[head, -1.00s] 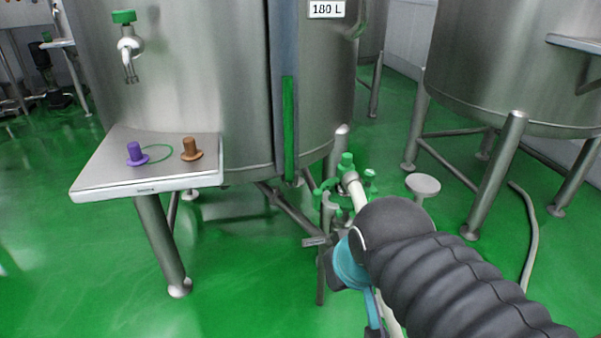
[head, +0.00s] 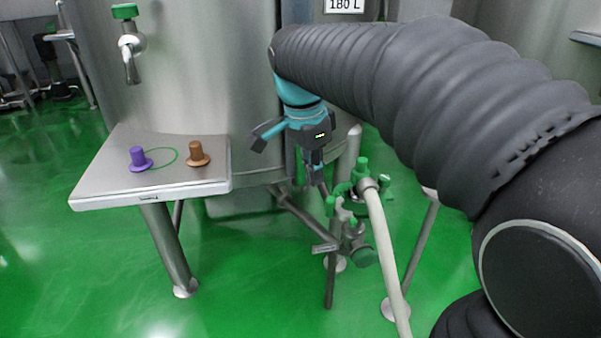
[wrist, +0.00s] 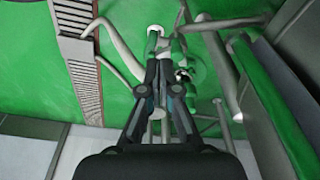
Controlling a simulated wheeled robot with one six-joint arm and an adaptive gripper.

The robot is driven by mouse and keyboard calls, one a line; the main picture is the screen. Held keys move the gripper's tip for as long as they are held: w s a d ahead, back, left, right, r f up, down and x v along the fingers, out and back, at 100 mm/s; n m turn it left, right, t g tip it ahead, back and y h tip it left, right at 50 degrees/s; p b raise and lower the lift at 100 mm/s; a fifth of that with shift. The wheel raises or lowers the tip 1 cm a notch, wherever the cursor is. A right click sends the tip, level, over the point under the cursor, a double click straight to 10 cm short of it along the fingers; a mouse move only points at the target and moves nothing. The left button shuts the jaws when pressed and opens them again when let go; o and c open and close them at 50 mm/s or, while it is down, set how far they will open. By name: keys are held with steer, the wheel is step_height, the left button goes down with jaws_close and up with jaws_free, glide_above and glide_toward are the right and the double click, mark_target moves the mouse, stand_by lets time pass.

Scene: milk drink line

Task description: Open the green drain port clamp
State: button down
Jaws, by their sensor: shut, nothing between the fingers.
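The drain assembly stands below the tank, with several green parts on metal fittings. A green clamp-like piece (head: 345,189) shows at its top, beside a green knob (head: 362,165); which part is the drain port clamp is hard to tell. My gripper (head: 314,180) points down, shut and empty, just above and left of these fittings in the head view. In the wrist view my gripper's fingers (wrist: 164,64) reach toward the fittings, where a green part (wrist: 184,75) shows beside them. The fingers partly cover the assembly there, and contact cannot be made out.
A pale hose (head: 385,250) runs down from the assembly. A steel shelf (head: 90,190) at the left bears a purple plug (head: 139,160) and a brown plug (head: 197,155). The tank (head: 200,70) stands close behind my gripper. Green floor lies open at front left.

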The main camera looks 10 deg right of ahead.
steer(key=w+a+f+m+g+h, duration=0.2)
steer(key=w+a+m+g, duration=0.15)
steer(key=w+m, duration=0.7)
glide_toward(337, 206)
steer(key=shift+s+a+f, duration=0.7)
steer(key=shift+a+f, duration=0.15)
steer(key=shift+f, duration=1.6)
steer(key=shift+n+t, duration=0.25)
steer(key=shift+t, duration=0.1)
